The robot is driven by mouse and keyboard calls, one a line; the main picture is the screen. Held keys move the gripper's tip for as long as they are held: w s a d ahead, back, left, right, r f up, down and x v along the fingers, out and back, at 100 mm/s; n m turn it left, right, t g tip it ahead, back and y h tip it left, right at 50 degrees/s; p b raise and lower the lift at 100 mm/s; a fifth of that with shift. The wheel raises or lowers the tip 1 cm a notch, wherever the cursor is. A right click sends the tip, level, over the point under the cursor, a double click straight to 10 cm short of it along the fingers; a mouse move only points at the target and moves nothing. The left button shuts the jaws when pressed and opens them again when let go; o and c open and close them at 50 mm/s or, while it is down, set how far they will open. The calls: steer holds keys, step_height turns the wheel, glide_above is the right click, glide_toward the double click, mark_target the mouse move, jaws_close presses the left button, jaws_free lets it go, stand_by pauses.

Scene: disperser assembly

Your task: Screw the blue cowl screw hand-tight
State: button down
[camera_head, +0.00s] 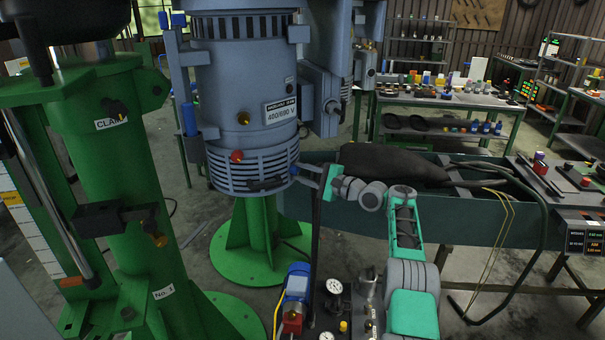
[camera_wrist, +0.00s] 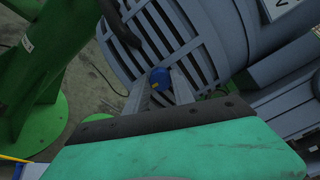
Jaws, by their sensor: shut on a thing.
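The blue cowl screw (camera_wrist: 160,76) shows in the wrist view as a small round blue knob against the slotted grey cowl (camera_wrist: 150,45). My gripper (camera_wrist: 159,87) is shut on it, with one finger on each side. In the head view my gripper (camera_head: 299,171) reaches from the right to the lower right side of the slotted cowl (camera_head: 225,168) on the grey motor housing (camera_head: 238,85). I cannot make out the blue screw there. How deep the screw sits is hidden.
A black handle (camera_head: 267,183) lies across the cowl just left of my gripper; a dark curved part (camera_wrist: 120,25) is near the fingers in the wrist view. A red knob (camera_head: 237,156) sits further left. A green column (camera_head: 125,160) stands at left.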

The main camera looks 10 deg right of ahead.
steer(key=shift+r, duration=0.2)
steer(key=c, duration=1.5)
jaws_free()
steer(key=o, duration=0.4)
steer(key=shift+f, duration=0.15)
steer(key=shift+s+d+f+b, duration=0.1)
steer(key=shift+s+d+b, duration=0.3)
steer(key=shift+d+b, duration=0.15)
steer(key=b+v, duration=0.2)
steer(key=v, duration=0.4)
steer(key=shift+s+d, duration=0.1)
steer(key=shift+s, duration=0.15)
